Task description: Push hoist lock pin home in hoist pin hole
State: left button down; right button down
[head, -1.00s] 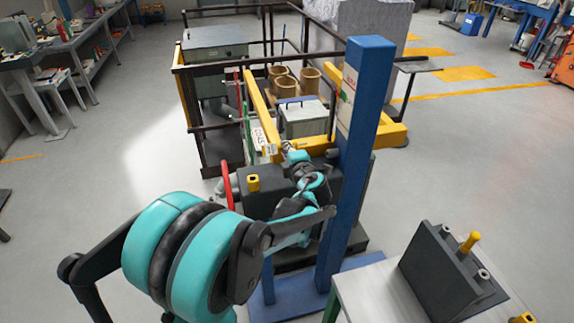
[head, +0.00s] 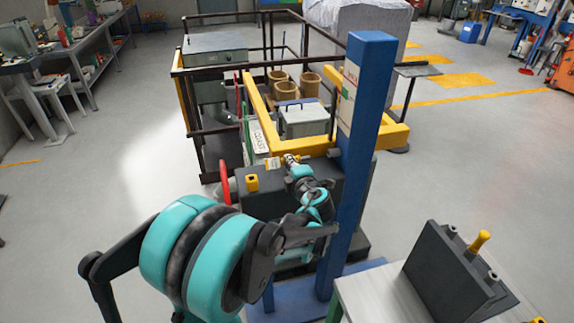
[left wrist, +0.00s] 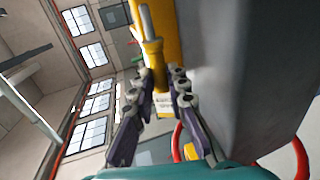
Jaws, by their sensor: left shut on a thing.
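My left gripper (head: 291,160) reaches up to the yellow hoist arm beside the blue column (head: 362,130), above a dark grey block (head: 275,190). In the left wrist view its two fingers (left wrist: 163,88) are closed in around the yellow end of a pin (left wrist: 153,58), which looks like the hoist lock pin. The pin's grey shaft points away from the fingers, close to a yellow surface (left wrist: 168,20). The hole and how deep the pin sits are hidden. In the head view the gripper mostly covers the pin. My right gripper is not in view.
A red handwheel (head: 226,185) and a yellow fitting (head: 252,182) are on or beside the dark block. Yellow fork arms (head: 262,115) extend by a dark railing. A dark stand with a yellow-topped pin (head: 479,241) sits on a table at right. Floor at left is clear.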

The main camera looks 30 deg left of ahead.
pick_arm(q)
jog(key=shift+w+d, duration=1.65)
jog(key=shift+w, duration=0.3)
jog(key=shift+w+d+b, duration=0.5)
jog(key=shift+w+d, duration=1)
jog(key=shift+w, duration=0.25)
dwell(0.8)
jog(key=c, duration=1.4)
grip_release()
jog(key=shift+w+d, duration=0.1)
jog(key=v, duration=1.2)
jog(key=shift+f, duration=0.1)
